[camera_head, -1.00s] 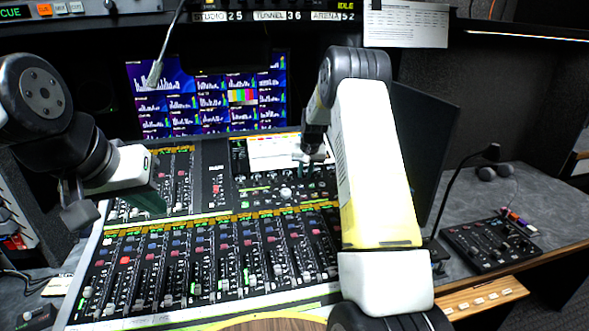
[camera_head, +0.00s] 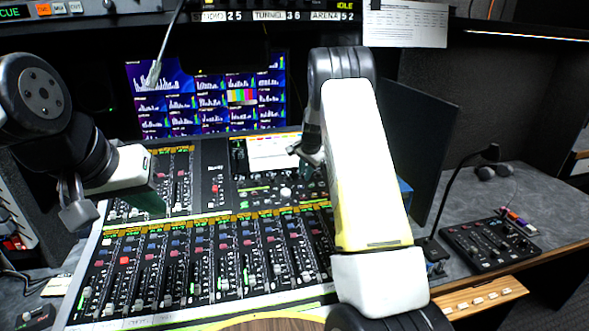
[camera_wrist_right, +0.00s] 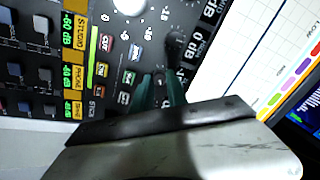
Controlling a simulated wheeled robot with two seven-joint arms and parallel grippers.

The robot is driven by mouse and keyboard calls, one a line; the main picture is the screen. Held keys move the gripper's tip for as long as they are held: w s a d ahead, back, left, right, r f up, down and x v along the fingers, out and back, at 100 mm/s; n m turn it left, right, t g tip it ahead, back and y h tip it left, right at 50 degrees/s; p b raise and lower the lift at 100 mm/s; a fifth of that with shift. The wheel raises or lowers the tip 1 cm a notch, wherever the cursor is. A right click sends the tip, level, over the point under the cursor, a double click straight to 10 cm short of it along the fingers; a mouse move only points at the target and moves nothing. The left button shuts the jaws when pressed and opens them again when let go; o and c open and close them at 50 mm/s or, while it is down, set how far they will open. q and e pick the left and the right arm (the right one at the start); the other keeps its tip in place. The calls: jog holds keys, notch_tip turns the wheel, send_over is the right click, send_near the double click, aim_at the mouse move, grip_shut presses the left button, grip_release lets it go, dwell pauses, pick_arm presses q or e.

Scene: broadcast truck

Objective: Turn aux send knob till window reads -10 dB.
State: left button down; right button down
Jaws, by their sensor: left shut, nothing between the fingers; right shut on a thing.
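The mixing console (camera_head: 222,213) fills the middle of the head view. My right gripper (camera_head: 310,170) is over its upper right part, below the pale screen. In the right wrist view, its teal fingers (camera_wrist_right: 160,92) point at the panel and are shut on a small dark knob, mostly hidden between them. I cannot tell for sure that this is the aux send knob. White lettering ending in "0 dB" (camera_wrist_right: 192,47) is beside the fingers, partly cut off. My left gripper (camera_head: 150,202) is shut and empty above the console's left side.
A large white knob (camera_wrist_right: 130,6) and a small dark knob (camera_wrist_right: 174,40) are close to the right fingers. A dark monitor (camera_head: 425,145) stands right of the right arm. A small control box (camera_head: 490,243) sits on the right desk.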

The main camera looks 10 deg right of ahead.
jog(key=shift+m, duration=0.3)
jog(key=c, duration=1.3)
grip_release()
jog(key=shift+r, duration=0.1)
jog(key=v, duration=0.7)
jog(key=shift+s+r, duration=0.2)
jog(key=shift+r, duration=0.1)
